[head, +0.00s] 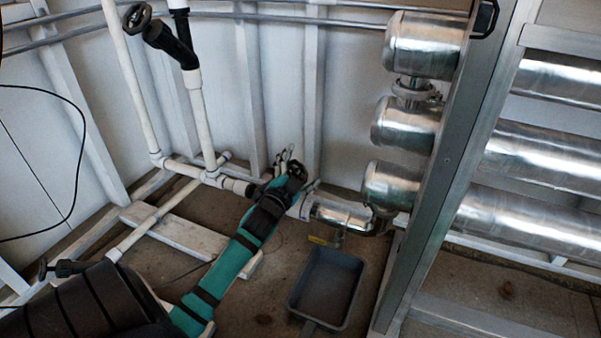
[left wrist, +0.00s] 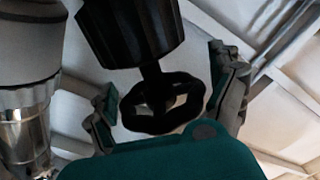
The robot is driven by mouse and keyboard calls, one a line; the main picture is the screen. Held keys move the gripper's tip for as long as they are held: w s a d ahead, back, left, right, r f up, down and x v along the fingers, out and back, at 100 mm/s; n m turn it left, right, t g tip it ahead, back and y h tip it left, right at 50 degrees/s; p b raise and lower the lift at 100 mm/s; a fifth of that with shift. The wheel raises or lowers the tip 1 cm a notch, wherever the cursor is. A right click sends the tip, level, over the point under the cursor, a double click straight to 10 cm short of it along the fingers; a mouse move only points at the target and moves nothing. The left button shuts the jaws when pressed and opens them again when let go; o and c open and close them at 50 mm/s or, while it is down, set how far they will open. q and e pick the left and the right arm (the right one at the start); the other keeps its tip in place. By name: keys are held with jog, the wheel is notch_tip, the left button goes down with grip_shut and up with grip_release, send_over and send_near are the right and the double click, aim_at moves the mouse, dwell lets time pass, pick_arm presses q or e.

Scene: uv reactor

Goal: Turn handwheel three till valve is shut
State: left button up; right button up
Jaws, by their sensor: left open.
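A black handwheel (head: 296,170) on the low white pipe run sits at the end of my left arm; its number cannot be read. My left gripper (head: 291,174) is at this wheel in the head view. In the left wrist view, the wheel (left wrist: 163,106) and its black valve body (left wrist: 132,32) show clearly. The fingers of my left gripper (left wrist: 166,88) are open, one on each side of the wheel, with gaps visible. Part of the valve is hidden behind my gripper in the head view. My right gripper is not in view.
Another black handwheel (head: 137,18) is on an upper pipe, and one more (head: 43,269) is low at left. Steel cylinders (head: 390,185) and a metal frame post (head: 440,190) stand to the right. A grey tray (head: 293,298) lies on the floor beside my arm.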

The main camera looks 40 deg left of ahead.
pick_arm(q)
jog(key=c, duration=1.2)
jog(key=shift+c, duration=0.3)
